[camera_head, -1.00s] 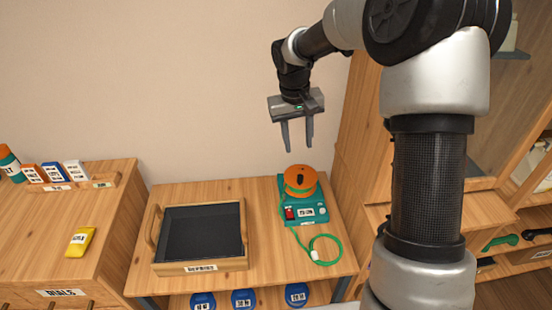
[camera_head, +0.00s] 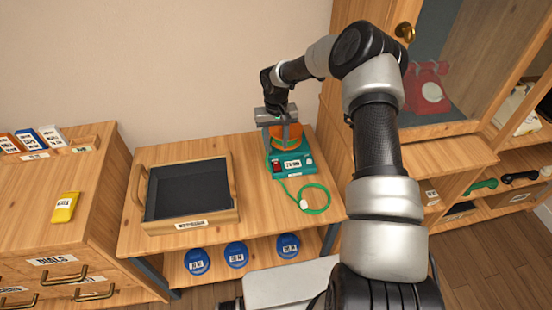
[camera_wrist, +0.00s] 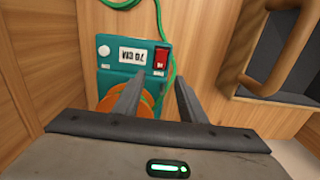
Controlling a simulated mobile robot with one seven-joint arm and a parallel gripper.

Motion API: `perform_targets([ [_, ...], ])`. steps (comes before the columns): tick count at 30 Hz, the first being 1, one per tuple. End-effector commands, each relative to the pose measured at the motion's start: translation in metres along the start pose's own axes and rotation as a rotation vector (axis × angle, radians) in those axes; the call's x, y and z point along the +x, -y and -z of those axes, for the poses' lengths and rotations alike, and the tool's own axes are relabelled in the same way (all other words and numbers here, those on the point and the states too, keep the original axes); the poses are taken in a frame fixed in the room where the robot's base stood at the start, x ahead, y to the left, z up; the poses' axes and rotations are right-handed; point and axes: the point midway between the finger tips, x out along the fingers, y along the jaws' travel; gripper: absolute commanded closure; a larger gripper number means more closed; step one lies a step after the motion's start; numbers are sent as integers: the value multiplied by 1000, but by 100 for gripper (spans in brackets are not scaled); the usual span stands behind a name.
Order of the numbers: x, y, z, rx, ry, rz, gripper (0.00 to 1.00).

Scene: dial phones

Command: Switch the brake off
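A teal device (camera_head: 292,172) with an orange wheel (camera_head: 290,133) on top stands on the right of the middle table. A red rocker switch (camera_head: 276,164) sits on its front left, beside a label and a white button. In the wrist view the red switch (camera_wrist: 161,60) has small print at its ends, too small to read. My gripper (camera_head: 277,150) is over the device, fingers pointing down, open and empty. In the wrist view the gripper (camera_wrist: 160,77) has a finger either side of the switch's line. One finger covers part of the orange wheel (camera_wrist: 125,101). Contact cannot be told.
A green cord (camera_head: 318,196) loops on the table at the device's front right. A dark-lined wooden tray (camera_head: 236,199) stands to the left. A cabinet wall rises just right of the table. Blue round things (camera_head: 236,254) lie on the shelf below.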

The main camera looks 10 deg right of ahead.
Motion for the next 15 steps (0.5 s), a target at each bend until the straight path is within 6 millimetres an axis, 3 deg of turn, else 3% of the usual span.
perform_targets([
  [6,47,0,-1,0,2,1,62],
  [15,77,0,0,0,0,0,62],
])
